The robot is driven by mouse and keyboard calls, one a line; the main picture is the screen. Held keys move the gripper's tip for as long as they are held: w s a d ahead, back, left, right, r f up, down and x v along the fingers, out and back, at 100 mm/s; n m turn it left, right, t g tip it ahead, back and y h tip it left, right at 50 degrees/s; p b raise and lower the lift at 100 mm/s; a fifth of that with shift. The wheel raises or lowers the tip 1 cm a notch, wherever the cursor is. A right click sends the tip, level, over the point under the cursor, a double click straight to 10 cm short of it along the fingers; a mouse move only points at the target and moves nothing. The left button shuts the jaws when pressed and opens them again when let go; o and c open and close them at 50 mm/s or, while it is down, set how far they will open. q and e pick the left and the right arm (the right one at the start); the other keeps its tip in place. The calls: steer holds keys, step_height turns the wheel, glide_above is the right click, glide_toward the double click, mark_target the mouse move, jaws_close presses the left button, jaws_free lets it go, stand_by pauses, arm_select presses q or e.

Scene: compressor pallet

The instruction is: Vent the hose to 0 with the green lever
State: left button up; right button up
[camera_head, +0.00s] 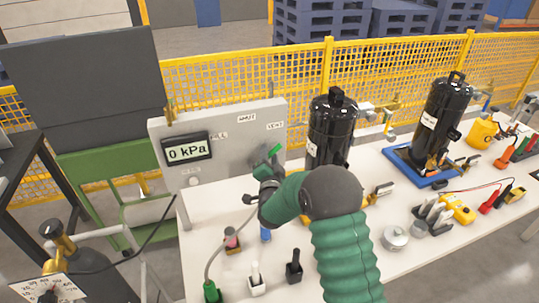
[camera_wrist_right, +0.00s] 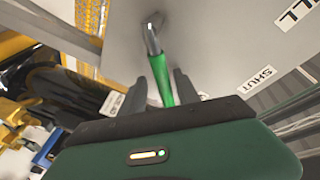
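The grey panel (camera_head: 205,185) carries a display (camera_head: 187,149) reading 0 kPa and FILL, SHUT and VENT (camera_head: 275,126) labels. The green lever (camera_head: 274,151) sticks out of the panel's right part, below the VENT label. In the right wrist view the lever's green handle (camera_wrist_right: 161,80) hangs from a metal stem and its end lies between my fingers. My right gripper (camera_head: 268,165) is at the lever; its two fingers (camera_wrist_right: 160,92) stand apart with gaps beside the handle. Whether one finger touches it I cannot tell. My left gripper is not in view.
A white table (camera_head: 330,266) runs to the right. Small coloured holders (camera_head: 257,280) and a grey hose lie in front of the panel. A yellow mesh fence (camera_head: 385,62) stands behind.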

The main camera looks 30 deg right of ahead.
steer(key=shift+a+r, duration=0.25)
steer(key=shift+a, duration=0.15)
steer(key=c, duration=0.5)
steer(key=shift+d, duration=0.2)
jaws_close()
stand_by(0.4)
